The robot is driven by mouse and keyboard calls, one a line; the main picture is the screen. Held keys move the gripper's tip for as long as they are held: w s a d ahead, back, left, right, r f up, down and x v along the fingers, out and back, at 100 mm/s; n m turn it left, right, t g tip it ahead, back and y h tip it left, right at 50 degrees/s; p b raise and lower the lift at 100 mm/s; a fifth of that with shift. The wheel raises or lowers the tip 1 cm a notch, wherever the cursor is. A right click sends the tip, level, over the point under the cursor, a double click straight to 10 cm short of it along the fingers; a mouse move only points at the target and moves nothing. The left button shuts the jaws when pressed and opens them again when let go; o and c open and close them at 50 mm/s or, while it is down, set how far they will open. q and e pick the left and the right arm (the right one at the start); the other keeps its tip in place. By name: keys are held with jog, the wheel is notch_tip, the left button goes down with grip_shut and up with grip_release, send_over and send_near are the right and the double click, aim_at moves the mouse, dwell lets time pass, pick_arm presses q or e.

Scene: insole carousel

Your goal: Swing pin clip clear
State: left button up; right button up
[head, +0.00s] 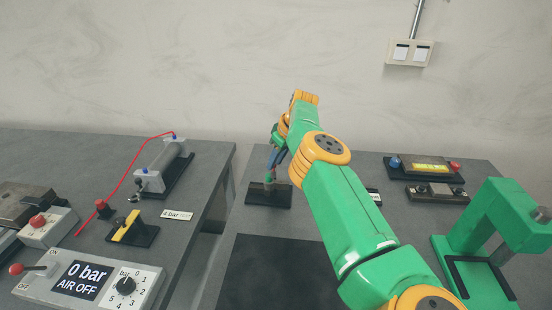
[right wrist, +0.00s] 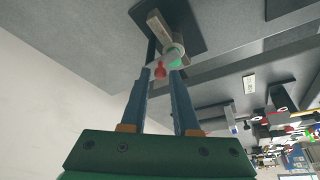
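In the right wrist view the fixture shows a grey-brown bar (right wrist: 160,30), a pale round post with a green part (right wrist: 175,61), and a small red knob (right wrist: 159,69). I cannot tell which part is the pin clip. My right gripper (right wrist: 161,75) has its blue fingers apart, with the red knob at the gap between the tips; no firm hold shows. My left gripper is not in view.
A green C-shaped frame (head: 490,235) stands at the right. The left bench holds an air control box (head: 90,283) reading 0 bar, AIR OFF, and a grey cylinder (head: 160,165). A gap separates the benches.

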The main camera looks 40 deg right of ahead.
jog(key=shift+o, duration=0.9)
jog(key=shift+s+r+b, duration=0.1)
jog(key=shift+r+b, duration=0.2)
jog(key=b+v, duration=0.1)
jog(key=v, duration=0.5)
jog(key=shift+s+r, duration=0.1)
jog(key=shift+r, duration=0.1)
